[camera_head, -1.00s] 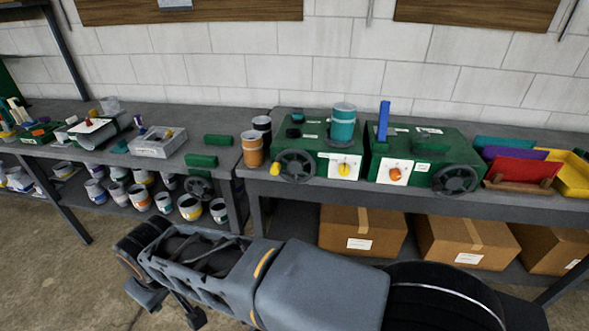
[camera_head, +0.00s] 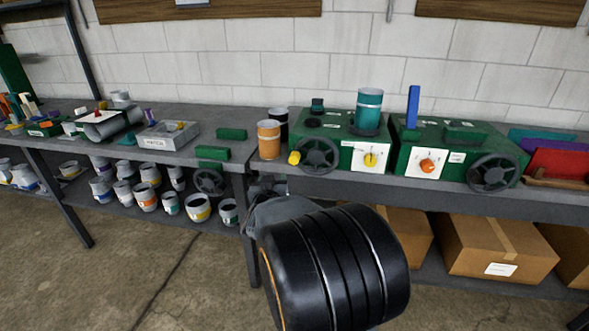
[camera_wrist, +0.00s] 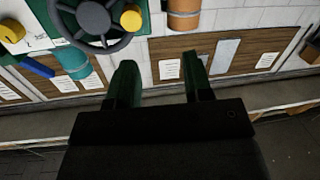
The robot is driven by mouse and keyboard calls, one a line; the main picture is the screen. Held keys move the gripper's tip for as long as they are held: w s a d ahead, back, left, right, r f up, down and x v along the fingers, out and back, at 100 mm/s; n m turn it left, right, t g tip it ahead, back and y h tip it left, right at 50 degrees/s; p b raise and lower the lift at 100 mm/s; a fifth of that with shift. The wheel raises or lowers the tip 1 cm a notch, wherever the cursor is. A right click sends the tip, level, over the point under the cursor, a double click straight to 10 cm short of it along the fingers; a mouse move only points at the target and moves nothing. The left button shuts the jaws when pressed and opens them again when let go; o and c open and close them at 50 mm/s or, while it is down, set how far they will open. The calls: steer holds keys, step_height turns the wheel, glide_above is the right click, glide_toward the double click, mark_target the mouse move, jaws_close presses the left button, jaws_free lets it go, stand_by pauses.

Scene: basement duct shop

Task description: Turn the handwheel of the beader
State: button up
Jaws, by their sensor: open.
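Two green machines stand on the right bench. The left machine (camera_head: 335,118) has a dark spoked handwheel (camera_head: 318,156) with a yellow knob (camera_head: 294,158) beside it and a yellow dial. The right machine (camera_head: 406,161) has a similar handwheel (camera_head: 493,173) and an orange dial. A third, smaller wheel (camera_head: 210,181) hangs at the left bench's edge. No label naming the beader is readable. In the wrist view, my gripper (camera_wrist: 160,80) is open and empty, apart from the handwheel (camera_wrist: 93,16) at upper left. My arm hides most of my gripper in the head view.
An orange can (camera_head: 268,140) stands left of the left machine, and a teal can (camera_head: 368,110) stands on top of it. Cardboard boxes (camera_head: 497,253) fill the shelf below. Several paint pots sit under the left bench (camera_head: 120,163). The floor at lower left is clear.

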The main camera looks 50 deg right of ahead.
mark_target(293, 161)
steer(key=shift+m+g+h, duration=0.5)
steer(key=shift+g+h, duration=0.1)
steer(key=shift+h, duration=0.3)
steer(key=s+x, duration=0.1)
steer(key=x, duration=0.4)
steer(key=d+x, duration=0.1)
steer(key=x, duration=0.4)
steer(key=s+x, duration=0.1)
steer(key=x, duration=0.4)
steer(key=shift+s+d+f+b, duration=0.2)
steer(key=shift+s+d+b, duration=0.05)
steer(key=shift+s+b, duration=0.05)
steer(key=shift+c, duration=0.3)
jaws_close()
